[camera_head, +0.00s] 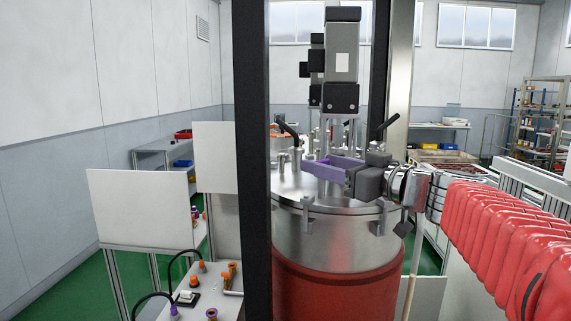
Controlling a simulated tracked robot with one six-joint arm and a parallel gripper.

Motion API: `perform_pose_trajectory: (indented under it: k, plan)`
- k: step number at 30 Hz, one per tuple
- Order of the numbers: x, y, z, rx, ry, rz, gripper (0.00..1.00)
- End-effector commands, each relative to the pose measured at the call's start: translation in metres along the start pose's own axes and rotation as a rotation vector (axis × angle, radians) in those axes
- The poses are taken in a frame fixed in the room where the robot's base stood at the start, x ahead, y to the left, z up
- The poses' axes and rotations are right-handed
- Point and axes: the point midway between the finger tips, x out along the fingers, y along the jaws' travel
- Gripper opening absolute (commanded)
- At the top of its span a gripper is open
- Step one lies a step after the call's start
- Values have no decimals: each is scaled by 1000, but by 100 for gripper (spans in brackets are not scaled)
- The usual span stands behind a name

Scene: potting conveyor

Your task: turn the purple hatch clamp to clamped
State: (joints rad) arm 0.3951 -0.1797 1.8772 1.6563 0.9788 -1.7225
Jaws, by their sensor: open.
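My gripper (319,161) reaches in from the right over the domed steel lid (290,188) of a red-bodied vessel (335,290). Its grey body sits above the lid's right side. Two purple bars stretch left from it like spread fingers, with a gap between them; the jaws are open. I cannot pick out the purple hatch clamp apart from these purple bars. It may be hidden by or mixed in with them. I see nothing held. Whether the gripper touches anything on the lid cannot be told.
A black post (252,200) stands left of the vessel and a steel post (399,80) behind my gripper. A grey and black motor unit (342,60) rises above the lid. A bench (192,312) with orange and purple fittings is lower left.

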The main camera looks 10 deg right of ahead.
Motion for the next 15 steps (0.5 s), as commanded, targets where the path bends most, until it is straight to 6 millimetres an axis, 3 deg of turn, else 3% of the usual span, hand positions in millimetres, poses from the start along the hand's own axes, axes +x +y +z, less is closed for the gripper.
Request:
perform_pose_trajectory:
  k: [6,15]
  plan:
    - [13,-1,0,-1,0,-2,50]
    - [13,-1,0,-1,0,-1,46]
